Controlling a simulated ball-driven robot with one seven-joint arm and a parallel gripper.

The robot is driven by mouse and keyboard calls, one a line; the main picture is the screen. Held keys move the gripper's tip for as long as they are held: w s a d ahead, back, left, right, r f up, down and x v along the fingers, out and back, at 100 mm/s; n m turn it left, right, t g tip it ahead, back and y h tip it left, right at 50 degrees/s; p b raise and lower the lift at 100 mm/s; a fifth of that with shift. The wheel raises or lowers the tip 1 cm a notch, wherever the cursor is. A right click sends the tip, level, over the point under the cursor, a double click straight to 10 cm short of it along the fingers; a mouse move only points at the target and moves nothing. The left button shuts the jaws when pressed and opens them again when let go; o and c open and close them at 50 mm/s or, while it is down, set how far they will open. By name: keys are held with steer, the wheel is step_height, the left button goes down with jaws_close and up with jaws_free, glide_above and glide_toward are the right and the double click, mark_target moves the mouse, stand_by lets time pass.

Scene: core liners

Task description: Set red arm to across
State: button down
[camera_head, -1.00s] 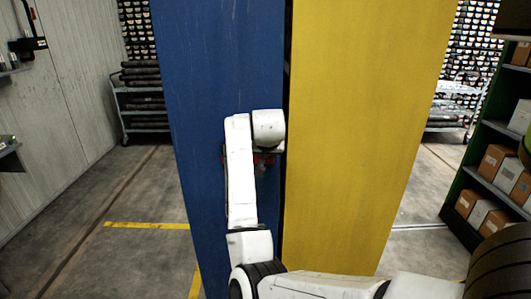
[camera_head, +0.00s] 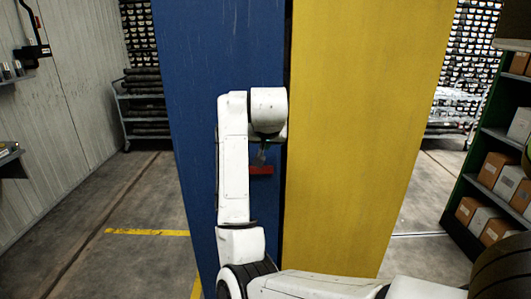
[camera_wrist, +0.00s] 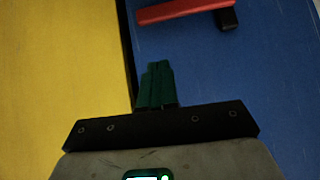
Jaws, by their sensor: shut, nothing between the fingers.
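The red arm (camera_head: 261,170) is a short bar on the blue panel (camera_head: 215,60). In the head view it lies about level, close to the panel's right edge, partly hidden by my arm. In the wrist view the red arm (camera_wrist: 180,11) runs crosswise at the top, slightly tilted, with a black block at its right end. My gripper (camera_wrist: 156,68) has green fingers shut together and empty. The fingers are apart from the red arm in that view, near the dark gap beside the yellow panel. In the head view my gripper (camera_head: 262,154) is just above the red bar, mostly hidden.
The yellow panel (camera_head: 360,120) stands right of the blue one, with a narrow dark gap between them. A shelf with boxes (camera_head: 490,180) stands at the right. A rack (camera_head: 145,110) stands at the back left. The floor at the left is clear.

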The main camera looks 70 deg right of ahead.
steer(key=shift+v, duration=1.15)
steer(key=shift+a, duration=0.1)
steer(key=a+f+n+y+b, duration=0.15)
steer(key=a+f+n, duration=0.25)
steer(key=a+f, duration=0.6)
steer(key=a+f+n+y+p, duration=0.1)
steer(key=a+f+n+y, duration=0.15)
steer(key=a+f, duration=0.8)
steer(key=s+a+f+n+g+y+b, duration=0.1)
steer(key=s+a+f+n+g+y, duration=0.2)
steer(key=s+a+f, duration=1.2)
step_height(320, 180, down, 4)
steer(key=s+n, duration=0.2)
steer(key=n, duration=0.1)
steer(key=shift+s+a+y, duration=0.3)
steer(key=shift+a+y, duration=0.05)
steer(key=shift+y, duration=0.05)
steer(key=shift+n, duration=0.25)
